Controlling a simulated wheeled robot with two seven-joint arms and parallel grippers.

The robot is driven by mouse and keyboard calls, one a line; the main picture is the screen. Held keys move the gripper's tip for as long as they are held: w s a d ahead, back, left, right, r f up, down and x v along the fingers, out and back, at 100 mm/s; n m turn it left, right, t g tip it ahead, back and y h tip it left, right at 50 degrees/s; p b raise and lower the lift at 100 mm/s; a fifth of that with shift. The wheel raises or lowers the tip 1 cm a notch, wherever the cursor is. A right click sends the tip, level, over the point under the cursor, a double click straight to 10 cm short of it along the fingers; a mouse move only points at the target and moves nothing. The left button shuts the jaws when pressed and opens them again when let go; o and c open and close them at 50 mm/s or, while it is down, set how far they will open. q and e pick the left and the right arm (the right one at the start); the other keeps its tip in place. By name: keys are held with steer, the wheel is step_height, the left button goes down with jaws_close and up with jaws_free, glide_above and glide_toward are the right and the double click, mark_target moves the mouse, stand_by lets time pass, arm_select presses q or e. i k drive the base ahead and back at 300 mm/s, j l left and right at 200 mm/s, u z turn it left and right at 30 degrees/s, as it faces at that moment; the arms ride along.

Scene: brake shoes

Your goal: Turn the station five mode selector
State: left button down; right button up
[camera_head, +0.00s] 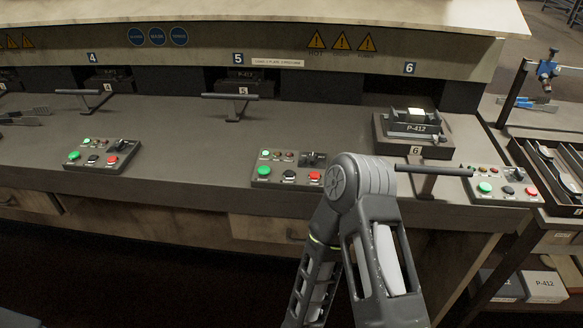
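The station five control box (289,175) sits on the grey bench in front of the number 5 sign (238,58). It has a green and a red button, a dark button between them and small lamps. The dark mode selector (312,158) is at its upper right; its exact setting is too small to read. One of my arms rises from the bottom, its grey joint just right of and below this box, partly overlapping the box's right edge in the picture. I cannot tell whether they touch. Neither gripper shows in this view.
Similar control boxes stand at station four (103,154) and station six (502,186). Bar handles stand at station five (230,97) and station six (435,171), the latter close to my arm joint. A fixture marked P-412 (414,128) sits at station six.

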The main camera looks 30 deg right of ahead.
mark_target(312, 162)
steer(key=j+z, duration=0.1)
steer(key=z, duration=0.35)
steer(key=j+z, duration=0.1)
steer(key=z, duration=0.4)
steer(key=j+z, duration=0.15)
steer(key=z, duration=0.3)
steer(key=j+z, duration=0.1)
steer(key=z, duration=0.8)
steer(key=k+j, duration=0.05)
